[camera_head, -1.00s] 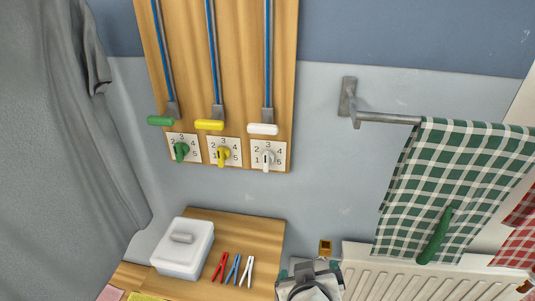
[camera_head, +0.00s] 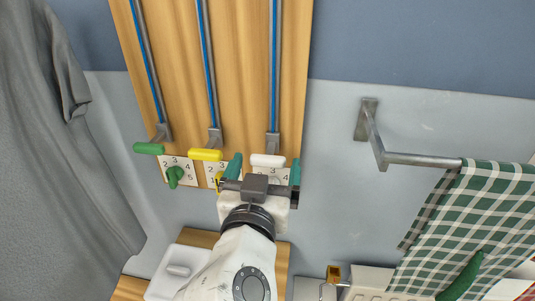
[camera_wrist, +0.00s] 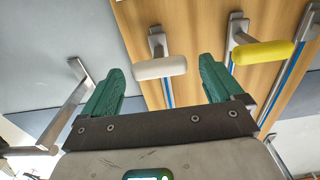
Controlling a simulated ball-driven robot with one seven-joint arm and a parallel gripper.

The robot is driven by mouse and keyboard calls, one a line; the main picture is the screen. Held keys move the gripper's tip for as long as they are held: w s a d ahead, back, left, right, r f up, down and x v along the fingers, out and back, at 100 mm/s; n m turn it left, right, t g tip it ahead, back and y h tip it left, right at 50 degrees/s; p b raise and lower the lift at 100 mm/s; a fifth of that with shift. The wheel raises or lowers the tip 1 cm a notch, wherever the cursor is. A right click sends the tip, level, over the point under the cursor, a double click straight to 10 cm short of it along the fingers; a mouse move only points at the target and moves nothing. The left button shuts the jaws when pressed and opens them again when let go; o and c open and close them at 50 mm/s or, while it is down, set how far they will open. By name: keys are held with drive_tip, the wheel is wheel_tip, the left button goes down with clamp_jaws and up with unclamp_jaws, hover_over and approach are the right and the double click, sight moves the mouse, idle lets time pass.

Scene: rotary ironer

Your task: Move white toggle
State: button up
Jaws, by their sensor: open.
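The white toggle, a white bar handle (camera_head: 268,160) on a grey bracket, sits at the bottom of the right-hand rail on the wooden board (camera_head: 240,75). In the wrist view the white bar (camera_wrist: 160,67) lies crosswise between and just beyond my fingertips. My gripper (camera_head: 265,170) is open and empty, its teal fingers left and right of the bar; contact does not show. The white numbered dial below the bar is mostly hidden by my gripper. The yellow bar handle (camera_head: 205,154) is close to my gripper's left finger in the head view.
The green bar handle (camera_head: 148,148) and green dial knob (camera_head: 174,176) are farther left. A metal rail (camera_head: 420,161) with a green checked cloth (camera_head: 485,195) juts out at right. A white lidded box (camera_head: 172,275) stands below left. The wall between board and rail is clear.

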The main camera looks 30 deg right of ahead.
sight(270, 152)
drive_tip(key=shift+x, duration=1.4)
drive_tip(key=shift+c, duration=0.2)
drive_tip(key=c, duration=1.3)
drive_tip(key=shift+r, duration=0.1)
drive_tip(key=shift+c, duration=0.4)
